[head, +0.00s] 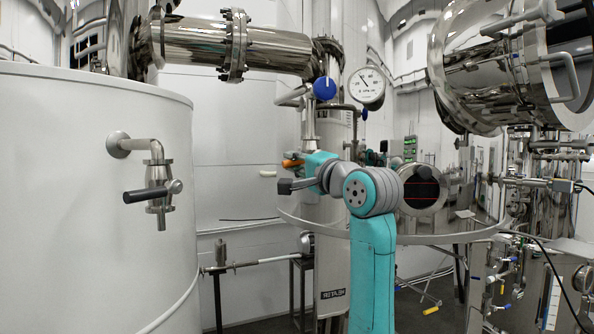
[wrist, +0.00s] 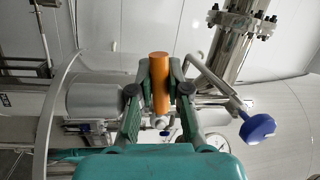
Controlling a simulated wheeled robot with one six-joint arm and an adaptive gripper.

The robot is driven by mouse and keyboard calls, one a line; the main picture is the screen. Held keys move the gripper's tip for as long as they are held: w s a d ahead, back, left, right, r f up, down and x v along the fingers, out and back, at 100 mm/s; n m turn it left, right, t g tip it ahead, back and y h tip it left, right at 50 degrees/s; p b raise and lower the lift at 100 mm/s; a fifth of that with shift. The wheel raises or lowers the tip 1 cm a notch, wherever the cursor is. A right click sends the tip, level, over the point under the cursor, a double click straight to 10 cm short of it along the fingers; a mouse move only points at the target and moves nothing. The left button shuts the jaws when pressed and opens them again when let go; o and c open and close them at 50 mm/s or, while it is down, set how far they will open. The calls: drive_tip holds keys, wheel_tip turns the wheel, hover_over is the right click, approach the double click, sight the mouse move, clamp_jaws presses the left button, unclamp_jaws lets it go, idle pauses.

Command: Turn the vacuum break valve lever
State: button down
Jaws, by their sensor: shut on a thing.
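An orange lever (wrist: 160,88) sits between the two fingers of my gripper (wrist: 160,70) in the wrist view. The fingers press on it from both sides, and its rounded end points up in the picture. In the head view, only a small bit of the orange lever (head: 291,163) shows at the left tip of my gripper (head: 299,164). Most of the fingers and the valve body behind are hard to make out there.
A blue knob (head: 325,88) and a pressure gauge (head: 367,85) are above my arm. The knob (wrist: 257,127) is right of the fingers in the wrist view. A white tank (head: 70,220) with a black-handled valve (head: 147,193) stands left. A large steel vessel (head: 490,75) is upper right.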

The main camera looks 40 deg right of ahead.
drive_tip(key=shift+r+m+h, duration=0.3)
drive_tip(key=shift+r+m, duration=0.45)
drive_tip(key=shift+m, duration=0.55)
drive_tip(key=c, duration=1.1)
unclamp_jaws()
drive_tip(key=shift+s, duration=0.1)
drive_tip(key=v, duration=1.1)
drive_tip(key=shift+s+f, duration=0.2)
drive_tip(key=shift+s, duration=0.15)
